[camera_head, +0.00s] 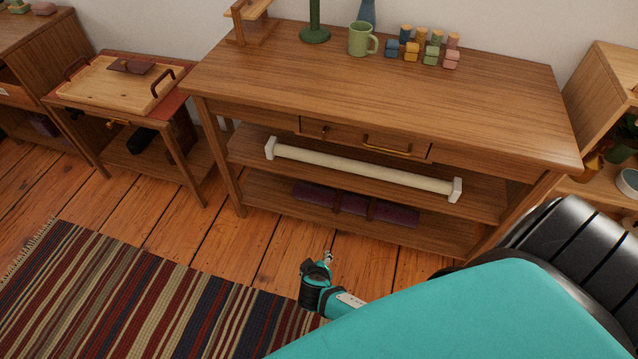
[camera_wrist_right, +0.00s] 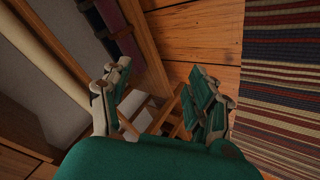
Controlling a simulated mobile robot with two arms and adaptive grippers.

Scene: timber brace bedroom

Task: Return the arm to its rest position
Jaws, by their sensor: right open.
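My right arm, teal, fills the lower right of the head view. A small teal and black end of it (camera_head: 318,285) shows over the floor in front of the wooden console table (camera_head: 480,100). In the right wrist view my right gripper (camera_wrist_right: 158,98) has its two fingers spread wide apart with nothing held between them. Wooden legs and floor show beyond the fingers. My left arm and gripper are not in view.
A pale rod with white end blocks (camera_head: 360,168) and a dark maroon bundle (camera_head: 355,204) lie on the table's shelves. A green mug (camera_head: 361,38) and several small colored blocks stand on top. A striped rug (camera_head: 130,300) covers the left floor. A side table with a tray (camera_head: 110,85) stands left.

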